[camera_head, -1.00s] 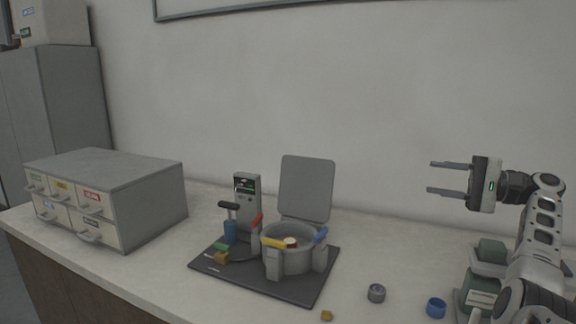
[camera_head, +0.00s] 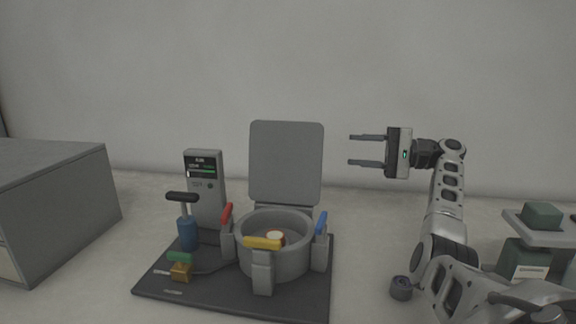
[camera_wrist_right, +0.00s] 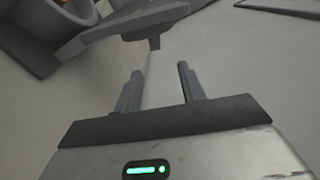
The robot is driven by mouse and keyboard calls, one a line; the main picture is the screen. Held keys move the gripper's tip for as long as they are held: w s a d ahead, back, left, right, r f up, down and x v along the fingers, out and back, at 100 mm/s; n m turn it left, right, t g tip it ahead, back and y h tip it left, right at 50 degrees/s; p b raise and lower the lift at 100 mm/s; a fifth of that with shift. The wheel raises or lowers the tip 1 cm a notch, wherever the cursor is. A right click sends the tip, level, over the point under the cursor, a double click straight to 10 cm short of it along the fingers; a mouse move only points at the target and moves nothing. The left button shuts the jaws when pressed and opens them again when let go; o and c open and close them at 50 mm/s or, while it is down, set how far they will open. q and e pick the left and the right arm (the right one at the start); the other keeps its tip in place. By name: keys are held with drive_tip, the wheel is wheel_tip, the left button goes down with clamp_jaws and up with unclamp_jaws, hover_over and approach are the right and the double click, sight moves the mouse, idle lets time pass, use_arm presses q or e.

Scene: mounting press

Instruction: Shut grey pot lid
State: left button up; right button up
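The grey pot (camera_head: 272,248) stands on a dark base plate in the head view. Its square grey lid (camera_head: 286,163) is open, standing up at the back of the pot. A small round piece with a pale top (camera_head: 275,238) is inside the pot. My right gripper (camera_head: 352,150) is open and empty, to the right of the lid, its fingers pointing left and apart from it. In the right wrist view the fingers (camera_wrist_right: 158,88) are spread with nothing between them, and the lid (camera_wrist_right: 130,28) shows beyond them. My left gripper is not in view.
Red (camera_head: 227,214), yellow (camera_head: 262,243) and blue (camera_head: 321,223) clamp handles surround the pot. A grey control unit (camera_head: 205,188) and a blue pump (camera_head: 187,232) stand left. A drawer cabinet (camera_head: 60,205) is far left. A grey ring (camera_head: 401,288) lies right of the plate.

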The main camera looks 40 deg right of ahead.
sight(291, 151)
use_arm(q)
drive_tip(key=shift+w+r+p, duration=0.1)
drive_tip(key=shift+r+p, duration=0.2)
drive_tip(key=shift+p, duration=0.5)
use_arm(e)
drive_tip(key=x, duration=1)
drive_tip(key=f+x, duration=0.1)
drive_tip(key=x, duration=0.5)
drive_tip(key=shift+f, duration=0.1)
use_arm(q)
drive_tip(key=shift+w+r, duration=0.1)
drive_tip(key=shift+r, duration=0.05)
use_arm(e)
clamp_jaws()
